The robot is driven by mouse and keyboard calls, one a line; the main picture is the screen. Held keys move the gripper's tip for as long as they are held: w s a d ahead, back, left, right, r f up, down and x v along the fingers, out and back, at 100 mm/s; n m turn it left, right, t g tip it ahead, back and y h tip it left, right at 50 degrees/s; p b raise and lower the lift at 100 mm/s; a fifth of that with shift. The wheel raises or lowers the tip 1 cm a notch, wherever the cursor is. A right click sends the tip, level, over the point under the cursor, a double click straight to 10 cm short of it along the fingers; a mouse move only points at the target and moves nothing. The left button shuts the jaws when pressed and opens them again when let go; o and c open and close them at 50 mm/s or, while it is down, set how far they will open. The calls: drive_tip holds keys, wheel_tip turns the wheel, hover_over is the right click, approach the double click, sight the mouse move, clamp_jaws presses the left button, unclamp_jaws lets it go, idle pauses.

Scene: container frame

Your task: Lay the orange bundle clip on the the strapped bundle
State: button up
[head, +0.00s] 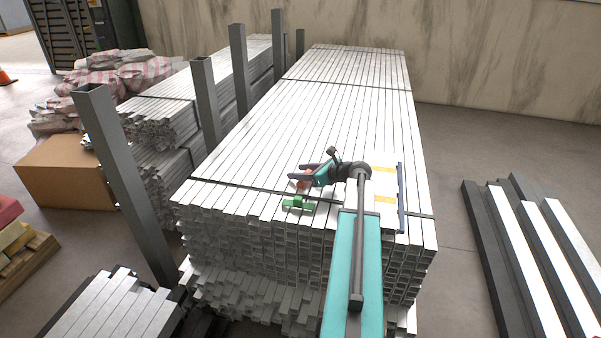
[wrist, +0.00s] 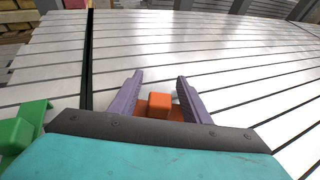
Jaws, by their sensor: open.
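The orange bundle clip (wrist: 159,103) lies between the two purple fingers of my gripper (wrist: 159,82) in the wrist view, with a gap on each side. Its lower part is partly hidden by the gripper body. In the head view the orange clip (head: 302,183) shows small beside my gripper (head: 299,172), which is low over the near end of the strapped bundle (head: 318,120). The bundle is a tall stack of pale metal bars with dark straps across it. The clip appears to rest on its top. My gripper is open.
A green clip (head: 298,203) sits on the bundle near the front strap. Grey posts (head: 126,185) stand along the left side. Dark and white beams (head: 530,255) lie on the floor at right.

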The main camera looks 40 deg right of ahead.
drive_tip(key=p+v, duration=0.2)
drive_tip(key=v, duration=1.1)
drive_tip(key=shift+s+r, duration=0.15)
drive_tip(key=shift+s, duration=0.15)
drive_tip(key=shift+p, duration=0.3)
